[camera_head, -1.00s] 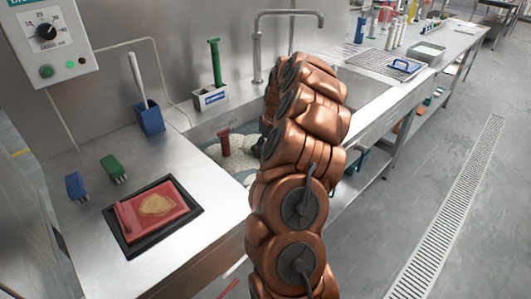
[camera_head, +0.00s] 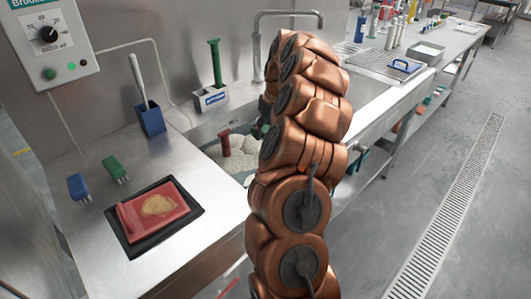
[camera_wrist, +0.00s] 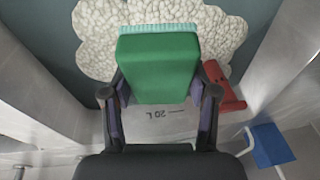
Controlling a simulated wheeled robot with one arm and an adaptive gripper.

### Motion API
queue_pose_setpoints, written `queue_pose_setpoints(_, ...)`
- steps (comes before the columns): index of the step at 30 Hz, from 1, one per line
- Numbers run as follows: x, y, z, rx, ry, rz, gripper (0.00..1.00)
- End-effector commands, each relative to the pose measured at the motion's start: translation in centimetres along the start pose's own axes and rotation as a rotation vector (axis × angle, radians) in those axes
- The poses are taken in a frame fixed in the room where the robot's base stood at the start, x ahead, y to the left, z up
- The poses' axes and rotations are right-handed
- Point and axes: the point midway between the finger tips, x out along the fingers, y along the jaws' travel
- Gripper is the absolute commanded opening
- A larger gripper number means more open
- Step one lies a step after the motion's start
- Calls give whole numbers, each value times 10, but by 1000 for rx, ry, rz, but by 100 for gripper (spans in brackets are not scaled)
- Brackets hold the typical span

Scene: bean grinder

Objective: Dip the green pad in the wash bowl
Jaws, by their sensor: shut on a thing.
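My gripper (camera_wrist: 160,95) is shut on the green pad (camera_wrist: 158,68), with a finger on either side of it, in the wrist view. The pad's far end has a pale turquoise fringe. It lies over the white foam of the wash bowl (camera_wrist: 165,124), whose pale wall bears a "20 L" mark. I cannot tell whether the fringe touches the foam. In the head view, foam (camera_head: 213,150) shows left of my arm, which hides much of the bowl. Only a bit of green shows beside the arm there.
A red handle (camera_head: 224,143) stands at the bowl. A blue holder (camera_head: 151,119) with a pale-handled tool, small green (camera_head: 115,168) and blue (camera_head: 77,187) blocks, and a red pad on a black tray (camera_head: 130,248) are on the left counter. A green-handled tool (camera_head: 215,63) stands behind.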

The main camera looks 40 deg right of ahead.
Motion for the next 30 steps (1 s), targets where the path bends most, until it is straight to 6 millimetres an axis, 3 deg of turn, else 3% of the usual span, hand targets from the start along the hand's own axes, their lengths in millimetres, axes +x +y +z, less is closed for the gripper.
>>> queue_pose_setpoints(30,-75,-10,-13,0,-1,-1,31)
